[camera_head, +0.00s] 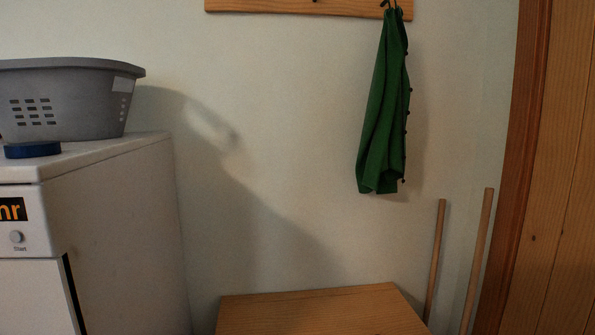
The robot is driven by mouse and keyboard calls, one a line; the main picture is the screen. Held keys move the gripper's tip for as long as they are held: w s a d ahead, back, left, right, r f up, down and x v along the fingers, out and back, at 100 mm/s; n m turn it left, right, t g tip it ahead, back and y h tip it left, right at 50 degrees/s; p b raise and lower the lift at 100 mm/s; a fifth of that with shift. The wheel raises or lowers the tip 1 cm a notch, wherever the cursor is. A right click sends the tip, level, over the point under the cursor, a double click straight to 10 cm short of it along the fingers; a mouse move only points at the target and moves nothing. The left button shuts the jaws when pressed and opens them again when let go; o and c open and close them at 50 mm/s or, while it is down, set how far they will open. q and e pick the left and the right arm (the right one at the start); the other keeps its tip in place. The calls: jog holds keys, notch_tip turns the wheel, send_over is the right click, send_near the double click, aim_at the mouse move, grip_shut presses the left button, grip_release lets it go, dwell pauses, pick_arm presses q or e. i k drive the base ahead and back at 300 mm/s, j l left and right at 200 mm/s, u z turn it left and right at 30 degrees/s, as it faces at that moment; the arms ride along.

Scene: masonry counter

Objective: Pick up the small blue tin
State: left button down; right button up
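A small, flat, round blue tin (33,149) sits on top of a white appliance (110,150) at the far left of the head view. It lies near the front edge of the top, in front of a grey laundry basket (75,95). Neither of my grippers shows in this view.
The grey basket stands close behind the tin. A wooden surface (320,312) is at the bottom centre. A green garment (384,110) hangs from a wooden rack (300,6) on the wall. Two wooden poles (436,255) lean at the right, beside a wooden door (560,180).

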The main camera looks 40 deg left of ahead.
aim_at(30, 150)
jog(key=u, duration=1.45)
jog(key=i+j+u, duration=0.2)
jog(key=j+u, duration=0.15)
jog(key=i+j+u, duration=0.2)
jog(key=j+u, duration=0.15)
jog(key=j+z, duration=0.5)
jog(key=j, duration=0.2)
